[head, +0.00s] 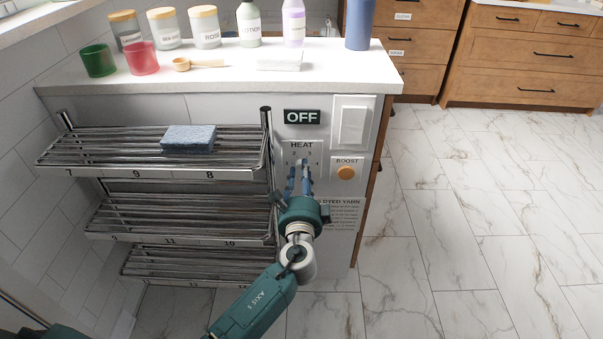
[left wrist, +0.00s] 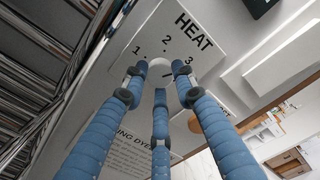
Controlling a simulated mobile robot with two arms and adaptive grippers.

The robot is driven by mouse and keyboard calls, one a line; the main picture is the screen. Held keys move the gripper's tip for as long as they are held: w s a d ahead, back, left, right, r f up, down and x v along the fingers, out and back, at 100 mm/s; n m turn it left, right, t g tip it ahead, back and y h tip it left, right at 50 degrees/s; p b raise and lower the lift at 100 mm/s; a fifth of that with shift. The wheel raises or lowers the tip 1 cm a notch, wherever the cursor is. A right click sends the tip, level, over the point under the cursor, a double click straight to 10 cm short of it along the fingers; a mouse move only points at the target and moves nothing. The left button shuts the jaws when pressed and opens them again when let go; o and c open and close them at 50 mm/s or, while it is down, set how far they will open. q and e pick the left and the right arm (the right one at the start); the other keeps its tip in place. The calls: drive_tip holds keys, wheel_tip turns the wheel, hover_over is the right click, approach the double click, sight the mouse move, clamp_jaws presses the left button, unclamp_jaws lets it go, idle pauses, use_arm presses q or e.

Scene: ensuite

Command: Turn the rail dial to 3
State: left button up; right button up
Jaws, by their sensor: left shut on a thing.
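The HEAT panel (head: 302,147) is on the white end face of the counter, left of the BOOST button. In the left wrist view, the panel (left wrist: 208,38) shows 1, 2 and 3 around the pale, round rail dial (left wrist: 160,70). A short dark line shows at the dial's right side, toward the 3, but I cannot tell surely whether it is the pointer. My left gripper (head: 300,180) is shut on the dial, with its blue fingers around it. The fingers hide part of the dial in both views. My right gripper is not in view.
A metal rack (head: 110,150) with a blue sponge (head: 188,138) stands close left of the panel. An OFF sign (head: 301,117), a white switch (head: 353,124) and the orange BOOST button (head: 346,173) are nearby. The tiled floor (head: 450,240) at right is clear.

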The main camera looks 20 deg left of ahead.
use_arm(q)
drive_tip(key=shift+d, duration=0.1)
drive_tip(key=o, duration=1.2)
drive_tip(key=shift+c, duration=0.2)
drive_tip(key=v, duration=1.2)
